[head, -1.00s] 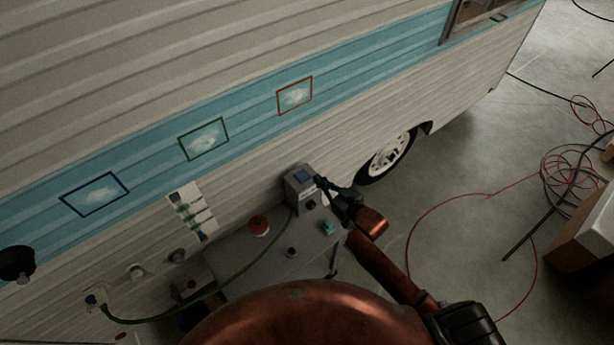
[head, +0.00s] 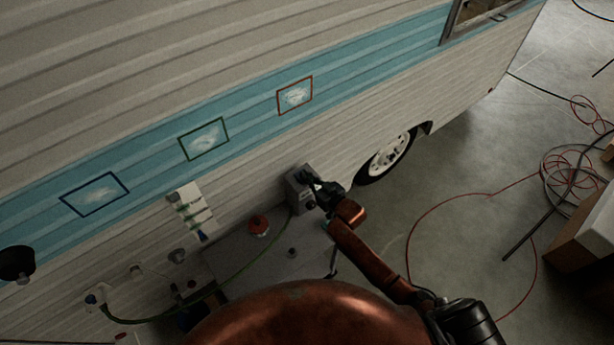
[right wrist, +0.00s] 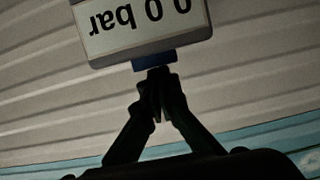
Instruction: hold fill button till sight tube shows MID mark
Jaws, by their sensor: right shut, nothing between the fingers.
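A grey box (head: 297,195) stands at the back of the cart against the camper wall. In the right wrist view its label reads "0.0 bar" upside down (right wrist: 140,22), with a blue part (right wrist: 154,61) at the box's edge, possibly the fill button. My right gripper (head: 308,182) is shut and empty at the top of the box. Its fingertips (right wrist: 158,75) are at the blue part; I cannot tell if they touch. A strip with white tags and green marks (head: 190,208), blue at its lower end, hangs on the wall, possibly the sight tube. My left gripper is out of view.
A green hose (head: 180,309) runs along the wall to a fitting. A camper wheel (head: 388,157) is to the right. Red cable (head: 437,198) lies on the open floor.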

